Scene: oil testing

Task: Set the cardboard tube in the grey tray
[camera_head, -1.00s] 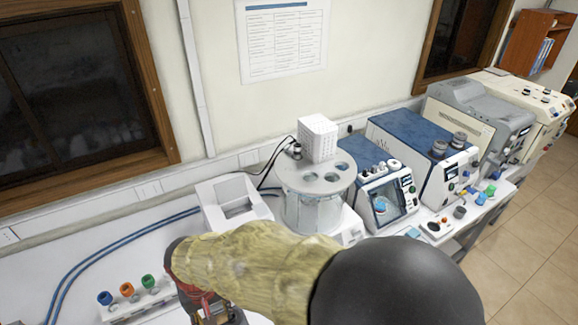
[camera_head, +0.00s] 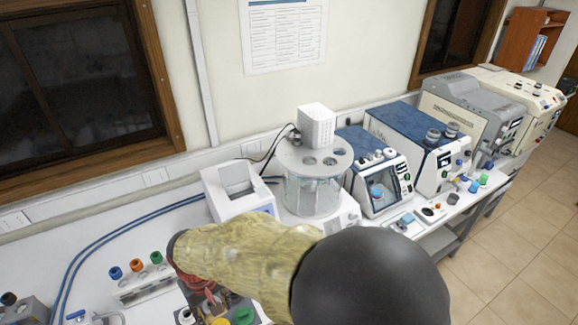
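My arm crosses the lower middle of the head view. Its end, with my gripper (camera_head: 197,287), points down over the bench at the lower left. The gripper is partly hidden by the arm and cut close to the frame's bottom edge, so I cannot tell whether it is open or shut. I cannot make out the cardboard tube. I cannot identify the grey tray for certain either; the area under and in front of the gripper is largely covered by my arm.
A white rack with blue, orange and green caps (camera_head: 136,265) stands left of the gripper. Green- and yellow-topped items (camera_head: 243,316) show below it. A glass bath (camera_head: 313,190), a white device (camera_head: 236,190) and blue-topped instruments (camera_head: 375,178) line the wall. Blue hoses (camera_head: 120,232) run leftward.

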